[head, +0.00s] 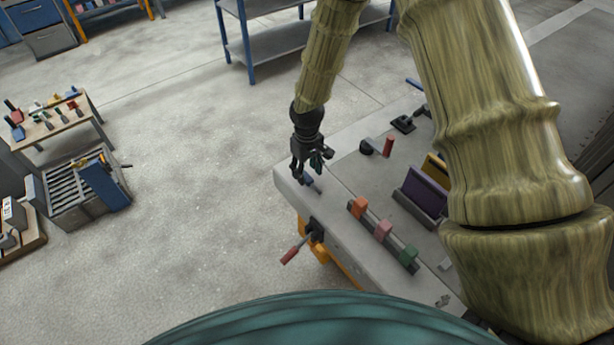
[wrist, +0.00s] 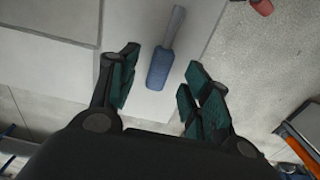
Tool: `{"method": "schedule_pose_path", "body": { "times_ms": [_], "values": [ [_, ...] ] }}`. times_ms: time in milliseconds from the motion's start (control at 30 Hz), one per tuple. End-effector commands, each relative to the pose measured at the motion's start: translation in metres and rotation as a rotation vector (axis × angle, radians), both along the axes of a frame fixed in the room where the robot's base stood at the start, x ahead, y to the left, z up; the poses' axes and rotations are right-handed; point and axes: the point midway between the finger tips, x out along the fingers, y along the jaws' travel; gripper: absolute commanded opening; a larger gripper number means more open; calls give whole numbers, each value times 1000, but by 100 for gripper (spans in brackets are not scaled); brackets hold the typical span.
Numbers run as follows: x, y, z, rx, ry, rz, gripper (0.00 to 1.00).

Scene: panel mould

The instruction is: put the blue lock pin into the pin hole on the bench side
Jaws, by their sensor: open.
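The blue lock pin (wrist: 161,68) lies on the pale bench top, its blue grip nearer me and its grey shaft pointing away. In the head view the pin (head: 309,182) is near the bench's left corner, partly hidden by my gripper. My gripper (head: 308,168) is open above it and points down. In the wrist view the gripper's fingers (wrist: 163,72) stand on either side of the blue grip, with a gap on both sides. I cannot make out the pin hole on the bench side.
A clamp with a red handle (head: 297,246) sticks out from the bench's front edge. Orange (head: 358,208), pink and green blocks stand in a row on the bench. A purple panel (head: 420,192) and another red-handled clamp (head: 387,147) are farther in.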

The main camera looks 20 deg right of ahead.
Motion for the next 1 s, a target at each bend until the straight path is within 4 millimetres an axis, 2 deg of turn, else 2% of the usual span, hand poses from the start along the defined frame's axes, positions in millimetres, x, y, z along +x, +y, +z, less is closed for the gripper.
{"method": "schedule_pose_path", "body": {
  "times_ms": [300,567,600,867,1000],
  "values": [
    [0,0,-22,0,1,1,48],
    [0,0,-24,0,0,0,48],
    [0,0,-24,0,0,0,46],
    [0,0,-24,0,0,0,0],
    [0,0,-23,0,-1,0,0]
  ]
}}
